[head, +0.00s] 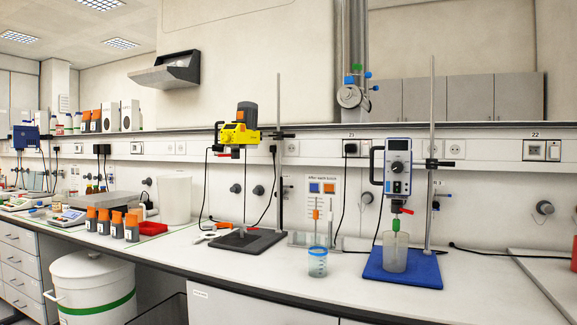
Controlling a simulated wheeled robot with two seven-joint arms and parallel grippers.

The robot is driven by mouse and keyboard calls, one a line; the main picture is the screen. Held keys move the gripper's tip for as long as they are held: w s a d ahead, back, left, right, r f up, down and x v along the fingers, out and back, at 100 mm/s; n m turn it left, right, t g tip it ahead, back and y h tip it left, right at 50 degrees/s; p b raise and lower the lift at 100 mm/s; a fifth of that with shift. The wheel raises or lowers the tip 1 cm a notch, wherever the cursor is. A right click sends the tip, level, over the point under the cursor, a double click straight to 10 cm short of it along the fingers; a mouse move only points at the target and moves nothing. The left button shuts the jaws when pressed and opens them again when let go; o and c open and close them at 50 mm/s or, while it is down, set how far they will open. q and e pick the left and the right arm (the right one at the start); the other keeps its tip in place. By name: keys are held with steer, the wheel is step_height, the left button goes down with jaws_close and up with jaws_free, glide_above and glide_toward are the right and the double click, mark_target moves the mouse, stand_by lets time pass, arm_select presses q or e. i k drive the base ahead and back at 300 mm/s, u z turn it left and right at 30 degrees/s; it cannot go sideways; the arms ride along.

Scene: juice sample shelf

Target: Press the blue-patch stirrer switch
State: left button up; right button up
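A white panel (322,205) with small print too blurred to read stands at the back of the bench. It carries a blue-patch switch (314,187) on its left and an orange-patch switch (329,188) on its right. To the right, a blue-grey overhead stirrer (398,170) is clamped to a stand above a clear beaker (394,254) on a blue base (402,278). A yellow stirrer (238,134) hangs on another stand to the left, over a dark base. Neither of my grippers is in view.
A clear cup with blue bands (317,261) stands in front of the panel, with an orange-and-white stick rising behind or from it. Black cables hang beside the panel. Orange-capped bottles (118,224) stand at left. The bench front (250,278) is clear.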

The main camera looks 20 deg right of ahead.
mark_target(397, 188)
steer(key=u, duration=1.25)
steer(key=i, duration=0.3)
steer(key=z, duration=1.15)
steer(key=i, duration=1.3)
steer(key=z, duration=1.65)
steer(key=i, duration=0.4)
steer(key=z, duration=1.15)
steer(key=k, duration=0.85)
steer(key=u, duration=1.15)
